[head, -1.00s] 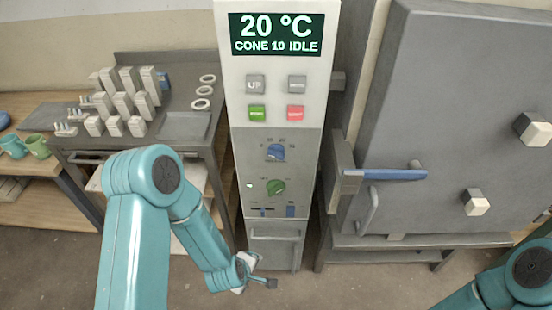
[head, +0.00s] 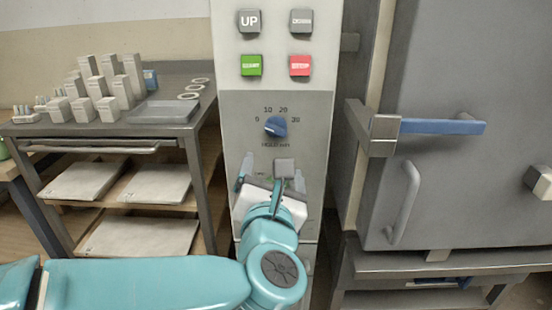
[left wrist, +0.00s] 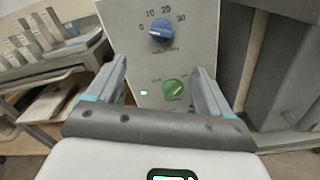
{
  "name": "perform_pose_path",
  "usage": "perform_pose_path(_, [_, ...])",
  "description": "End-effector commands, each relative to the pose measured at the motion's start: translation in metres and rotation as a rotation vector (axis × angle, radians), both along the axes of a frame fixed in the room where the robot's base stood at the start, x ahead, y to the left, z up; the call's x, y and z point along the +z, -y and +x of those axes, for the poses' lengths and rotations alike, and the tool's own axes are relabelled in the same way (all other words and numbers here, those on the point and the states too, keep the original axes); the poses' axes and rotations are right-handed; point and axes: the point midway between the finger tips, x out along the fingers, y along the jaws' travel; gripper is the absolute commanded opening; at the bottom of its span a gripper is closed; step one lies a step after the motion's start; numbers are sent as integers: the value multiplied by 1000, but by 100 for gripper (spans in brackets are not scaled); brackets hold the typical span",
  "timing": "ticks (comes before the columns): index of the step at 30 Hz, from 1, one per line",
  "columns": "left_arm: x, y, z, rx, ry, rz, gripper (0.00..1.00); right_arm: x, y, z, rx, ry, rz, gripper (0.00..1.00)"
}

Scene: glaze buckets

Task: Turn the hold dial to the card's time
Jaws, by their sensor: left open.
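The hold dial is a blue knob (head: 275,126) on the grey control panel, with marks 0, 10, 20 and 30 around it and "HOLD" lettering below. It also shows in the left wrist view (left wrist: 160,30), but I cannot read its setting surely. My left gripper (head: 262,174) is open and empty in front of the panel, below the blue dial. In the left wrist view its fingers (left wrist: 159,68) stand wide apart, lower than the blue dial, with a green dial (left wrist: 174,90) between them. The gripper mostly hides that green dial in the head view. No card is in view. My right gripper is out of view.
Grey UP (head: 249,21) and DOWN buttons, a green button (head: 251,65) and a red button (head: 300,65) sit above the dial. A kiln door (head: 440,60) with a blue-handled latch (head: 440,126) stands to the right. A shelf cart (head: 185,110) stands left.

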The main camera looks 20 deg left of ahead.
Motion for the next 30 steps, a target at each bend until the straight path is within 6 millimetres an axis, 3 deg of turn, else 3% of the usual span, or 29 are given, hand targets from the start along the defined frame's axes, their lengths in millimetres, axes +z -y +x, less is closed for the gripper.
perform_pose_path(5, [-1,-2,15,-4,0,2,81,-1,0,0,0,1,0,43])
perform_pose_path(21, [-2,-35,132,-4,-2,5,81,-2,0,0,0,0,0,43])
perform_pose_path(30, [-1,-42,156,-7,-1,5,81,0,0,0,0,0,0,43])
